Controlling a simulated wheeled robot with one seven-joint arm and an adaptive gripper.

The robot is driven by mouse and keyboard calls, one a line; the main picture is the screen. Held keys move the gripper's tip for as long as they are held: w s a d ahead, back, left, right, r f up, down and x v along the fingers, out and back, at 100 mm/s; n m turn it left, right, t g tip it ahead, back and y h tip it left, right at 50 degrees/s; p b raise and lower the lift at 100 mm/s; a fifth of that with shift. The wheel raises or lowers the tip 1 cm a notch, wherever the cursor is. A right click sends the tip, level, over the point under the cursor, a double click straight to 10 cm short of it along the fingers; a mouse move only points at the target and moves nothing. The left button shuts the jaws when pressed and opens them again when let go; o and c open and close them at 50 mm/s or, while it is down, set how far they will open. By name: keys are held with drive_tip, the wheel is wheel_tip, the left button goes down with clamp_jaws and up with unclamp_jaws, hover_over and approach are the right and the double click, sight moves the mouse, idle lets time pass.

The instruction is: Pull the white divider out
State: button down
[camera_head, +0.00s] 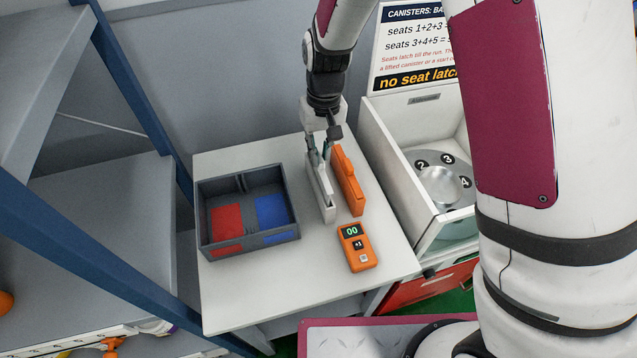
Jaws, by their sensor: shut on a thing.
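The white divider (322,196) stands upright on the small white table (235,310). My gripper (320,158) reaches down from above and is shut on its upper edge. An orange divider (347,182) stands upright close to the right of the white one. The grey bin (268,244) lies open to the left, with a red patch and a blue patch on its floor. The white divider is outside this bin. I cannot tell whether its lower edge touches the table.
An orange handheld device (358,247) showing "00" lies in front of the dividers. A white-walled canister station (400,175) with numbered seats stands at the right. A blue-framed grey shelf (100,215) stands at the left. The table's front left is clear.

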drive_tip(key=shift+r+p, duration=0.5)
drive_tip(key=shift+r, duration=1.3)
drive_tip(key=shift+r, duration=0.3)
drive_tip(key=shift+r+p, duration=0.35)
drive_tip(key=shift+r, duration=0.9)
drive_tip(key=shift+r, duration=0.15)
wheel_tip(320, 180, up, 7)
drive_tip(key=p, duration=0.1)
drive_tip(key=shift+f, duration=0.2)
